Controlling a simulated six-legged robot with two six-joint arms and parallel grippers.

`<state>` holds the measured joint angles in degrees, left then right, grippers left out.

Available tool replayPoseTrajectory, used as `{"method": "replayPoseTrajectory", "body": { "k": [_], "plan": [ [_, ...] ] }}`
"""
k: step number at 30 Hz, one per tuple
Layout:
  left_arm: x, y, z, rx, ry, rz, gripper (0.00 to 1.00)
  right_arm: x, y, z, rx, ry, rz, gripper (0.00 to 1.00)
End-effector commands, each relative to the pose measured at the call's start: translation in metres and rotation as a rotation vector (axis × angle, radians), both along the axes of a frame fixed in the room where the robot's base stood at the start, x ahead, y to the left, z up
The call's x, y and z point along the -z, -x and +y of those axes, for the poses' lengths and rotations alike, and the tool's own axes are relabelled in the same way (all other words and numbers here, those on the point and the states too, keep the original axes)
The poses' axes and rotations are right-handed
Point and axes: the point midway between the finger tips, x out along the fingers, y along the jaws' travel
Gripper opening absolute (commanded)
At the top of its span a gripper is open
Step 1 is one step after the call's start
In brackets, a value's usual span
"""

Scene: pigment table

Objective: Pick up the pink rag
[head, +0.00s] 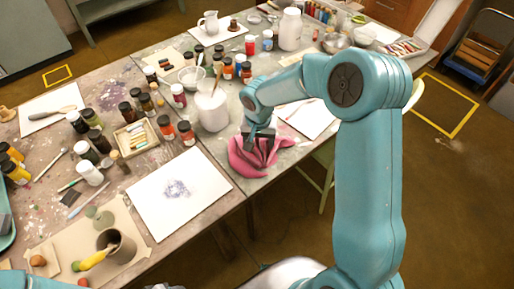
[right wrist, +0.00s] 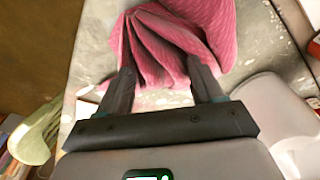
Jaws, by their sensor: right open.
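The pink rag (head: 243,158) lies crumpled on the table, near its front edge, in the middle of the head view. In the right wrist view the rag (right wrist: 170,38) shows its ridged folds at the top. My right gripper (head: 258,150) is over the rag, reaching down from above. In the right wrist view its two dark fingers (right wrist: 160,88) are apart, with a fold of the rag's lower edge between and just beyond them. I cannot tell whether the fingers touch the cloth. My left gripper does not show.
A white jug (head: 211,110) with brushes stands just left of the rag, and a white sheet (head: 172,193) lies to the front left. Paint jars (head: 166,127) crowd the table further left. Another sheet (head: 306,117) lies right of the rag, partly behind my arm.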

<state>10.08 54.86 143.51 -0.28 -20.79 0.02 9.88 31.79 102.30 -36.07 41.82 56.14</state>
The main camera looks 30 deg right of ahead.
Motion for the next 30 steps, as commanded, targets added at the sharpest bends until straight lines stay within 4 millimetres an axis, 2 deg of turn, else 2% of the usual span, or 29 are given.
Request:
{"method": "replayPoseTrajectory", "body": {
  "k": [7,8,13,14,23,26,30],
  "plan": [
    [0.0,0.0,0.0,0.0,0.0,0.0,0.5,0.004,-0.001,0.0,0.0,0.0,-0.001,0.66],
    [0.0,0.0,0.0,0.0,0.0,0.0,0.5,0.004,-0.001,0.0,0.0,0.0,-0.001,0.63],
    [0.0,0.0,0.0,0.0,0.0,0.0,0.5,0.004,-0.001,0.0,0.0,0.0,-0.001,0.08],
    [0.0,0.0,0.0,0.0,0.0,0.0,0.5,0.004,-0.001,0.0,0.0,0.0,-0.001,0.05],
    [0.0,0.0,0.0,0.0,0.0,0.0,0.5,0.002,-0.001,0.0,0.0,0.0,-0.001,0.05],
    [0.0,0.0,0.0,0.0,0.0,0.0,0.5,-0.005,-0.001,-0.001,0.001,0.001,-0.003,0.05],
    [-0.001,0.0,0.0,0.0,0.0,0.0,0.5,-0.027,-0.002,-0.001,0.001,0.001,-0.007,0.05]
  ]
}}
